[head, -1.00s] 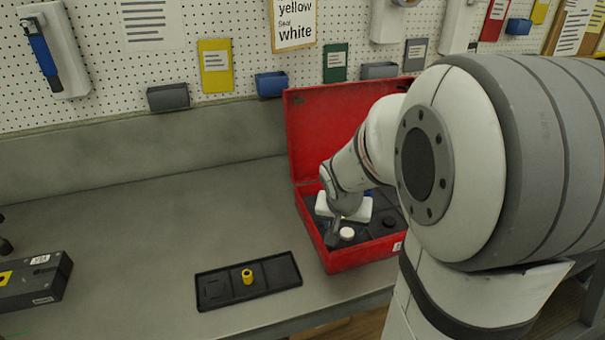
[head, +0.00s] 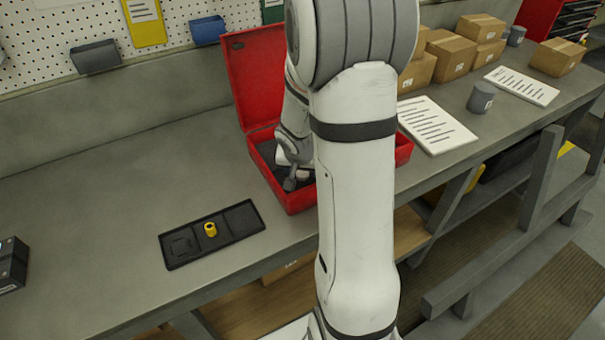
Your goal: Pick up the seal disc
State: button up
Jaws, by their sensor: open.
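The open red case (head: 297,201) stands on the bench with its lid up at the back. My gripper (head: 292,182) reaches down into the front left part of the case, with its jaws open. A small pale patch (head: 304,175) shows right beside the fingers. It looks like the white seal disc, but it is mostly hidden by my gripper and arm. I cannot tell whether the fingers touch it. My arm covers most of the inside of the case.
A black tray (head: 250,209) with a yellow cylinder (head: 210,229) standing in its middle compartment lies left of the case. A dark block (head: 10,265) is at the far left. Papers, a grey cup (head: 481,97) and cardboard boxes (head: 450,55) are at the right. The bench behind the tray is clear.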

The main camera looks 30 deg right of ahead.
jog(key=shift+c, duration=0.5)
jog(key=c, duration=0.9)
jog(key=shift+c, duration=0.2)
